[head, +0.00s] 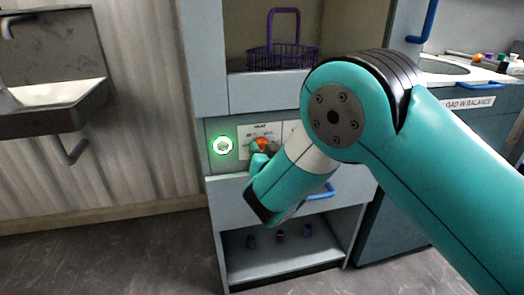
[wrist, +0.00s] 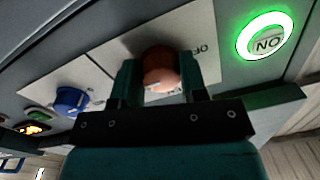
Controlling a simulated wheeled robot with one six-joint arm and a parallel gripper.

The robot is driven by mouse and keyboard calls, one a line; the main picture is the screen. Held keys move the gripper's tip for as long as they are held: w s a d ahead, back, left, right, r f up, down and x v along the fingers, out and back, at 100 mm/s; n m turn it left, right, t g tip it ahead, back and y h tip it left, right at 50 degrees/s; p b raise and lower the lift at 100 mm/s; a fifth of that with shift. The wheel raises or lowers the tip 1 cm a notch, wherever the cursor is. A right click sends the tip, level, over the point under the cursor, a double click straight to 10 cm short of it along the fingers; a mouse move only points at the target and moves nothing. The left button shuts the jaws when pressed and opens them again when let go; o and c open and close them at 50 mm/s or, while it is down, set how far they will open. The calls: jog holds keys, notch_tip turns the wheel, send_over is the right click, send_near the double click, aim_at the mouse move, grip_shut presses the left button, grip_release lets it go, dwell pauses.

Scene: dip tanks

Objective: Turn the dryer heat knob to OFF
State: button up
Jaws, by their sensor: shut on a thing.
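The heat knob is a round orange-red knob (head: 261,143) on a white labelled plate of the dryer's front panel (head: 214,162). In the wrist view the knob (wrist: 161,69) sits between my two fingers. My gripper (wrist: 160,80) is shut on it, one finger at each side. In the head view my gripper (head: 262,156) reaches the panel from the front and covers the lower part of the knob. The wrist view is upside down. The knob's pointer and most of the plate's lettering are hidden or too small to read, so I cannot tell its setting.
A lit green ring button (head: 223,145) marked ON is left of the knob. A blue knob (wrist: 71,101), a green button (wrist: 40,114) and a lit orange display (wrist: 33,129) lie along the panel. A purple basket (head: 282,57) stands in the bay above; a blue handle (head: 320,190) is below.

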jog(key=n+p, duration=0.2)
jog(key=n, duration=0.6)
jog(key=n+p, duration=0.3)
jog(key=n, duration=0.6)
jog(key=n+h+p, duration=0.1)
jog(key=n+p, duration=0.1)
jog(key=n, duration=0.7)
jog(key=shift+d+r+p, duration=0.1)
jog(key=shift+r+p, duration=0.25)
jog(key=shift+r, duration=0.05)
jog(key=n+p, duration=0.2)
jog(key=n, duration=0.2)
jog(key=shift+n, duration=0.4)
jog(key=shift+f+n+p, duration=0.1)
jog(key=shift+n+p, duration=0.65)
jog(key=shift+n, duration=1.35)
